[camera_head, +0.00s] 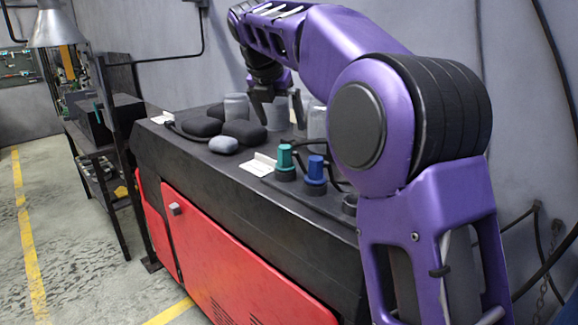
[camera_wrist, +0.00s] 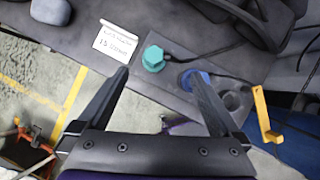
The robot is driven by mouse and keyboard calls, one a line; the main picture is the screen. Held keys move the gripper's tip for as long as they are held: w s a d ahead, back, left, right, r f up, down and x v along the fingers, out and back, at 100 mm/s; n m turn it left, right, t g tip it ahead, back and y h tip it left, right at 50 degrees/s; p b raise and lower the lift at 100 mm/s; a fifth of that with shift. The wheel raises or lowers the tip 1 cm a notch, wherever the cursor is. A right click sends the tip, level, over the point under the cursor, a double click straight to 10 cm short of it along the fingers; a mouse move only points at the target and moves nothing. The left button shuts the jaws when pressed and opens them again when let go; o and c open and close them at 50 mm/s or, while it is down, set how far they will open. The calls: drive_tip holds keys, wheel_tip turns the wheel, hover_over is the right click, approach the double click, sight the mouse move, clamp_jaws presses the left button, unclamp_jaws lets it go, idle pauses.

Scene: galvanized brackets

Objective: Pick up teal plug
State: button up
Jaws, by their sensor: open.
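The teal plug (camera_head: 284,156) stands upright in a dark round base near the front edge of the black bench top. In the wrist view the teal plug (camera_wrist: 153,59) shows its hexagonal top, just past and between the fingertips in the picture. My gripper (camera_head: 274,108) is above the bench, farther back than the plug in the head view. In the wrist view my gripper (camera_wrist: 158,75) has its two black fingers spread wide, with nothing held between them. The right finger partly covers the blue plug.
A blue plug (camera_head: 316,170) stands close to the right of the teal one, with a cable behind. A white label card (camera_wrist: 115,43) stands on its left. Dark rounded pieces (camera_head: 244,133) and clear jars (camera_head: 236,106) are farther along the bench. An empty round socket (camera_head: 350,204) is right of the blue plug.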

sight(291, 155)
drive_tip(key=b+x, duration=0.1)
drive_tip(key=x, duration=1.3)
clamp_jaws()
